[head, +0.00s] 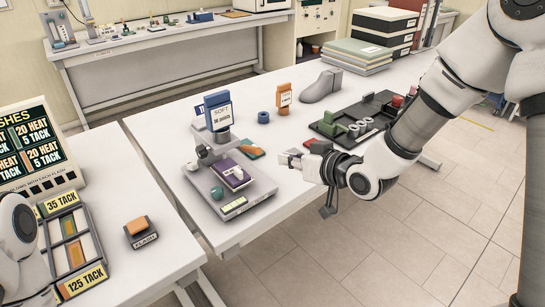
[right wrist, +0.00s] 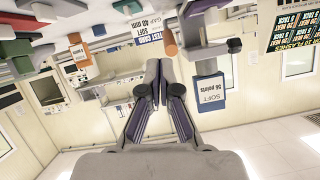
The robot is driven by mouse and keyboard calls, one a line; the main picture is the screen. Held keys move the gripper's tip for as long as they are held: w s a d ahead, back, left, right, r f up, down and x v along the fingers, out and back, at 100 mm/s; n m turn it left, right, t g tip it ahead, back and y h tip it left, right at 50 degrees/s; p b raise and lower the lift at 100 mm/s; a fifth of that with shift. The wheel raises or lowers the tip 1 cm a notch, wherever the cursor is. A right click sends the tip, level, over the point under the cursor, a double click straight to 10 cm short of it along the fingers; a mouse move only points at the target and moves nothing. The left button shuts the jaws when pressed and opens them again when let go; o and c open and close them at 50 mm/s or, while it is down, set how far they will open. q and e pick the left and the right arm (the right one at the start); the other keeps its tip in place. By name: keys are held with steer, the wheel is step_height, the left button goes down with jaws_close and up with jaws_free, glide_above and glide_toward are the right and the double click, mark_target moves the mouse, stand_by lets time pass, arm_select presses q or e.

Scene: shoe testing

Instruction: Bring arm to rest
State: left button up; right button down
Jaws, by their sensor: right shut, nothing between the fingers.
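My right arm comes in from the right in the head view and reaches over the middle table (head: 190,120). Its right gripper (head: 288,158) is shut and empty above the table's front part, just right of the grey test device (head: 230,193). In the right wrist view the two fingers of the right gripper (right wrist: 158,66) come together at their tips with nothing between them. Part of my white left arm shows at the lower left edge of the head view; its gripper is out of the picture.
A grey shoe form (head: 321,86) and a dark tray (head: 330,127) with parts lie near my right arm. An orange-topped flash button (head: 138,228) is on the left table.

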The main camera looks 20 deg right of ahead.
steer(key=shift+v, duration=0.95)
steer(key=shift+f, duration=0.15)
steer(key=s+f+g, duration=0.1)
steer(key=f, duration=0.3)
steer(key=s+f+g, duration=0.1)
steer(key=f, duration=0.3)
steer(key=s+a+f+g, duration=0.1)
steer(key=f, duration=0.3)
steer(key=shift+s+f+h, duration=0.25)
steer(key=shift+s+h, duration=0.05)
steer(key=shift+h, duration=0.1)
steer(key=s+f+g+h, duration=0.1)
steer(key=s+f+g, duration=0.1)
steer(key=s+f, duration=0.35)
steer(key=s+f+g, duration=0.2)
steer(key=f, duration=0.6)
steer(key=s+d+f+m+g+h, duration=0.1)
steer(key=s+f+g, duration=0.1)
steer(key=s+f, duration=0.3)
steer(key=s+d+f+m+g+h, duration=0.1)
steer(key=s+f, duration=0.5)
steer(key=s, duration=0.7)
steer(key=d+g+h, duration=0.1)
steer(key=g, duration=0.1)
steer(key=shift+m+g+h, duration=0.3)
